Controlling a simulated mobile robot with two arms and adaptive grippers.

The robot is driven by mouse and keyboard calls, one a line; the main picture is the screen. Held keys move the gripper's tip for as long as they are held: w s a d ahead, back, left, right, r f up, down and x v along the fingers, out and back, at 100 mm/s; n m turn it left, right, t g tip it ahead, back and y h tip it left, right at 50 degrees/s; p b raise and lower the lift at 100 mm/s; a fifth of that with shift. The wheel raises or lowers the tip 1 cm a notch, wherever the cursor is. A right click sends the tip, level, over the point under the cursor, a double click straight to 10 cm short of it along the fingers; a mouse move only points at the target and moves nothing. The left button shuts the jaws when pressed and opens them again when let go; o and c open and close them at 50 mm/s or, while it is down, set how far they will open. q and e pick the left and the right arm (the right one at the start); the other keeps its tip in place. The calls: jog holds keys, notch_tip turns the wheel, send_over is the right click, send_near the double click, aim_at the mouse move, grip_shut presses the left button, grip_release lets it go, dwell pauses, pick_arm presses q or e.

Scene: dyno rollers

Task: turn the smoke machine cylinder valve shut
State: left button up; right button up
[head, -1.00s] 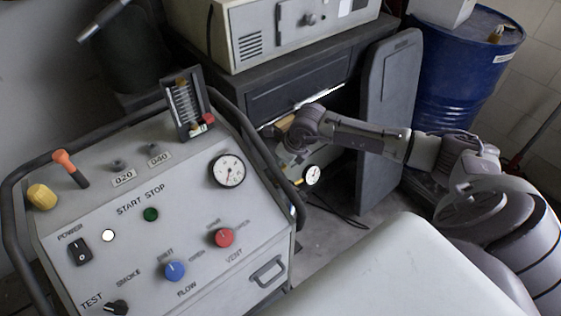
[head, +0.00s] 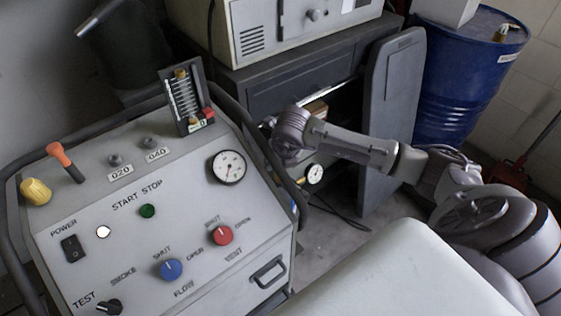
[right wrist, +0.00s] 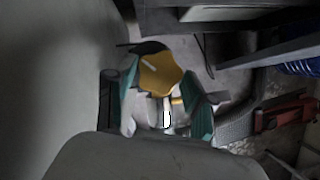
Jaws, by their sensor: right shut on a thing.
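The cylinder valve's yellow lobed handwheel (right wrist: 160,74), with a pale mark on its face, shows in the right wrist view. My right gripper (right wrist: 158,104) is shut on it, with a teal-padded finger on either side. A brass-coloured fitting and a pale stem show below the handwheel. In the head view my right wrist (head: 290,135) reaches down behind the right side of the smoke machine console (head: 120,245); the fingers and valve are hidden there. A small white gauge (head: 315,174) shows just below the wrist. My left gripper is not in view.
The console's dark tubular rail (head: 262,140) runs close beside my right wrist. A dark cabinet (head: 270,88) stands behind, with a grey panel (head: 388,120) and a blue drum (head: 460,75) to the right. Cables lie on the floor nearby.

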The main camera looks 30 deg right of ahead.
dwell(0.4)
jog(key=o, duration=1.1)
jog(key=shift+o, duration=0.2)
jog(key=v, duration=0.7)
jog(key=shift+r, duration=0.2)
jog(key=shift+s, duration=0.15)
